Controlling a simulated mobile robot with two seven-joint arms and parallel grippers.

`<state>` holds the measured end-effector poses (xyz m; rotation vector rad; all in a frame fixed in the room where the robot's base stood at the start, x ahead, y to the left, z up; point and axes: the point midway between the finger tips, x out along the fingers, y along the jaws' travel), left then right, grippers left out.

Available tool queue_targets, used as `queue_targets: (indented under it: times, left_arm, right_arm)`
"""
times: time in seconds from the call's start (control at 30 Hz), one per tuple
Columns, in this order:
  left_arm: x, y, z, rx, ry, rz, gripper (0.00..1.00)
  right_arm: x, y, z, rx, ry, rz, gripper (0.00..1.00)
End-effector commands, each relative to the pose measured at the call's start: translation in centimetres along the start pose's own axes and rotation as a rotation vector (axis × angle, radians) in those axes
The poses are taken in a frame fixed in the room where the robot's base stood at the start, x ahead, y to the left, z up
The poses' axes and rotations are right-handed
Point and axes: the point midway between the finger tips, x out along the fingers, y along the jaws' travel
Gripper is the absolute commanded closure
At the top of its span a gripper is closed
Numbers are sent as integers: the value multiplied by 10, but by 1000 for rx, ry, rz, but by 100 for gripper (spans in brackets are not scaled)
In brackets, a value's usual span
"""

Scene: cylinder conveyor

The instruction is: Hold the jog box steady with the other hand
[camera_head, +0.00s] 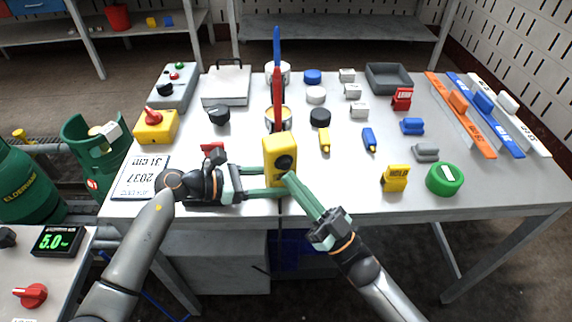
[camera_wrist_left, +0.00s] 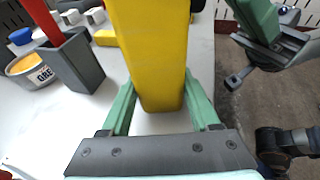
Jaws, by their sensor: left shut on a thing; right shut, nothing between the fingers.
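The jog box (camera_head: 280,150) is yellow, with a dark round knob on its face, and stands upright near the table's front edge. My left gripper (camera_head: 268,182) reaches in from the left and is shut on its lower part. In the left wrist view the yellow box (camera_wrist_left: 150,55) fills the space between the two green fingers (camera_wrist_left: 160,100). My right gripper (camera_head: 288,178) is shut and empty, its fingertips close to the box's lower right side. I cannot tell whether they touch it. The right gripper also shows at the left wrist view's upper right (camera_wrist_left: 258,22).
A grey holder with a red-handled tool (camera_head: 277,90) and a yellow-filled pot stand behind the box. A green disc (camera_head: 445,179) and a yellow block (camera_head: 396,178) lie to the right. The table front between is clear.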

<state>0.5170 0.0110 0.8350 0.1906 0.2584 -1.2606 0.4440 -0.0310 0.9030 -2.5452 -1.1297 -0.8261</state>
Motion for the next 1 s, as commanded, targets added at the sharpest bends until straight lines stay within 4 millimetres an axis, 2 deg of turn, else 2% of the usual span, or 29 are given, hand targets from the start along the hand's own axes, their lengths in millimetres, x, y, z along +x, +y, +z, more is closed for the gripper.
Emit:
queue_targets:
  times: [1.0]
  left_arm:
    - [0, 0, 0, 0, 1, 0, 100]
  right_arm:
    - [7, 5, 5, 0, 0, 0, 100]
